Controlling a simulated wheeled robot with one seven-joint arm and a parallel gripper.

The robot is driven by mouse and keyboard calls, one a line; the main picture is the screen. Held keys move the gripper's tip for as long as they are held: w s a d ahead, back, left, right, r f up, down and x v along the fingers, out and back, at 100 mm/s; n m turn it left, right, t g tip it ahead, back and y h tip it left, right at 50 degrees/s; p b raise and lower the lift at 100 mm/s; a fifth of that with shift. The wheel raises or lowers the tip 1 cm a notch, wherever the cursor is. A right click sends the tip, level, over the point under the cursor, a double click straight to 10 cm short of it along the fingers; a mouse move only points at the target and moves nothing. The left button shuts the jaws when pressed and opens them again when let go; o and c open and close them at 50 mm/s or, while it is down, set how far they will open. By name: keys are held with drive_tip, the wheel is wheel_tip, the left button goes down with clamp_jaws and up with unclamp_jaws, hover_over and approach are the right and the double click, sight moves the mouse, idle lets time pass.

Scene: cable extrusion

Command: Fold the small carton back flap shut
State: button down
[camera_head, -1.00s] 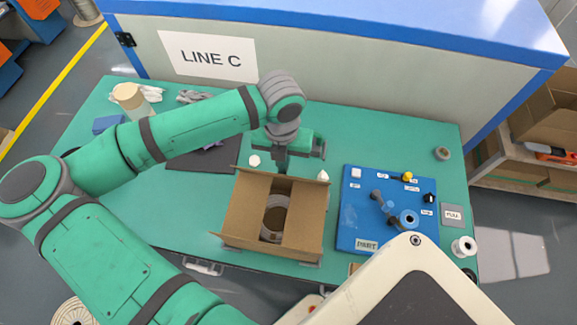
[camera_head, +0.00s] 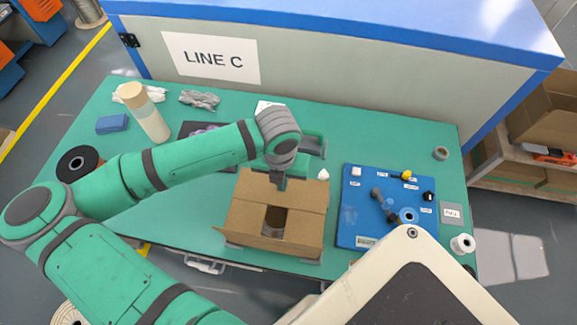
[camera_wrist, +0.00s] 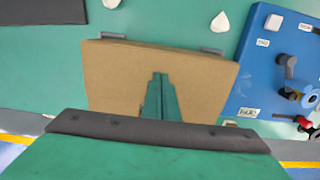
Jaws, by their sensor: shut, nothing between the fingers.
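The small brown carton (camera_head: 235,219) stands on the green table in the head view. Its back flap (camera_head: 258,190) lies inward over the rear of the top, and it also shows in the wrist view (camera_wrist: 115,75). The side flaps lie inward, leaving a small opening at the middle, with a pale round item partly visible inside. Contact is hard to tell.
A blue panel (camera_head: 350,215) with knobs and fittings stands right of the carton. White cone-like pieces (camera_head: 323,174) are near its back corners. A LINE C cabinet bounds the back.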

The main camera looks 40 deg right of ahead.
drive_tip(key=shift+s+a+f, duration=0.15)
drive_tip(key=shift+s+f, duration=0.1)
drive_tip(key=shift+f, duration=0.6)
drive_tip(key=shift+w+r, duration=0.1)
drive_tip(key=shift+r, duration=0.4)
drive_tip(key=shift+w+d+r+g+y, duration=0.3)
drive_tip(key=shift+w+d+r, duration=0.05)
drive_tip(key=shift+d+r, duration=0.35)
wheel_tip(320, 180, up, 7)
drive_tip(key=a, duration=0.1)
drive_tip(key=shift+s+r, duration=0.2)
drive_tip(key=shift+s, duration=0.05)
